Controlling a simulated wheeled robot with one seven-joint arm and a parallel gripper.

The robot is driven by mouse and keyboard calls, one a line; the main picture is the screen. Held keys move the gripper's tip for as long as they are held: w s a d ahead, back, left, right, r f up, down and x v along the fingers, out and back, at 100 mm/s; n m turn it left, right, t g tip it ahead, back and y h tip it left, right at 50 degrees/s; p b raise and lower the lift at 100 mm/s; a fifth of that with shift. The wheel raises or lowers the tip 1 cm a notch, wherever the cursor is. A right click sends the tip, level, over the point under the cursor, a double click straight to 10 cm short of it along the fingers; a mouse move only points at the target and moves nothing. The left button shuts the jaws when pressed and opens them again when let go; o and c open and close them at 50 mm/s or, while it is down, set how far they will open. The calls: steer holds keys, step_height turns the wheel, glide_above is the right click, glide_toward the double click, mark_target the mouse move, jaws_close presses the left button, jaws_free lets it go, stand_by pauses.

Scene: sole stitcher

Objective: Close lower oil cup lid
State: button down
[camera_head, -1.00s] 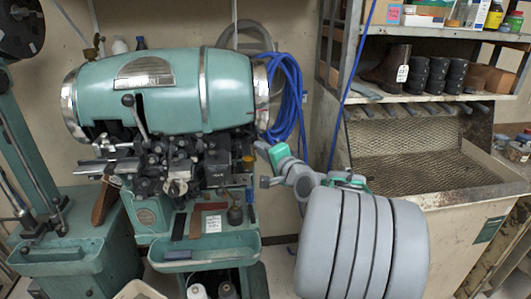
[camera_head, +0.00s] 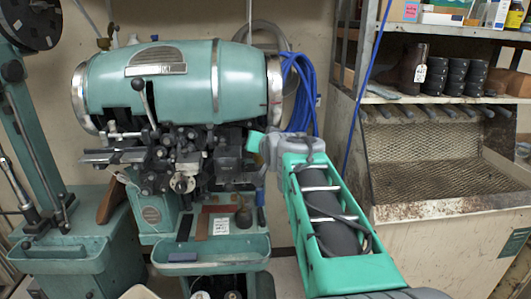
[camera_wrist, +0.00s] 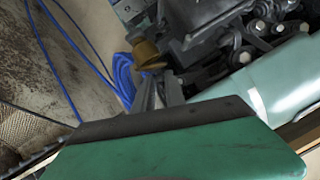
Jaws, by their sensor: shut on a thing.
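The stitcher (camera_head: 190,85) is a teal machine with dark metal works under its barrel. In the wrist view a brass-coloured oil cup lid (camera_wrist: 147,50) sits beside the dark machine head. My gripper (camera_wrist: 160,74) reaches up to it with two grey fingers that look close together at the brass part, and it is shut on that part. In the head view my gripper (camera_head: 255,142) is at the right side of the machine's works, and it hides the cup there. I cannot tell the lid's exact angle.
Blue hoses (camera_head: 300,90) hang behind my gripper. A teal tray (camera_head: 210,250) juts out below the works. A metal shelf (camera_head: 440,100) with shoes and cylinders and a mesh-fronted bench (camera_head: 420,165) stand at right.

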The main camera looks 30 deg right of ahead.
steer(key=shift+w+a+f+n+g+h+b, duration=0.15)
steer(key=shift+a+f+n+g+h+b, duration=0.15)
steer(key=shift+n+b, duration=0.4)
steer(key=shift+w+a+f+n+g+h+b, duration=0.1)
steer(key=shift+a+f+n+g+h+b, duration=0.1)
steer(key=shift+n+h+b, duration=0.35)
steer(key=c, duration=1.4)
jaws_free()
steer(key=b+v, duration=0.1)
steer(key=v, duration=0.7)
steer(key=shift+w+b, duration=0.1)
steer(key=shift+b, duration=0.3)
